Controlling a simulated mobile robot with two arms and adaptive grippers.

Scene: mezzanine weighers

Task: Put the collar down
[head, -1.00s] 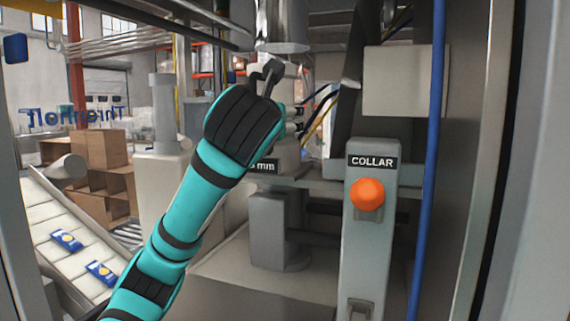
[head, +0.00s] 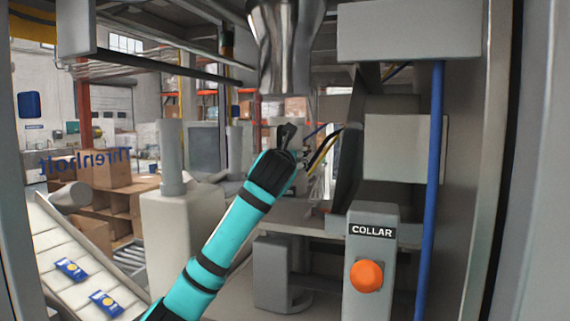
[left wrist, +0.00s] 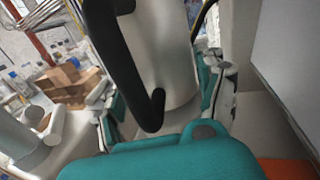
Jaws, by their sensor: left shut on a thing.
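My left gripper (head: 284,138) is raised in the middle of the head view, just below a shiny metal funnel-shaped part (head: 285,50). It is shut, with a dark handle-like piece at its tip. In the left wrist view, a black curved handle (left wrist: 122,70) and a smooth grey metal cylinder (left wrist: 165,50), which looks like the collar, lie between the teal fingers. The fingers' hold on it is partly hidden. I cannot tell whether this cylinder and the shiny funnel are one piece. My right gripper is not in view.
A grey post labelled COLLAR (head: 378,212) with an orange knob (head: 367,276) stands right of my arm. A blue upright pipe (head: 430,190) is beyond it. A conveyor (head: 52,235) with blue packs runs at the left. A grey cylindrical post (head: 273,275) stands below the gripper.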

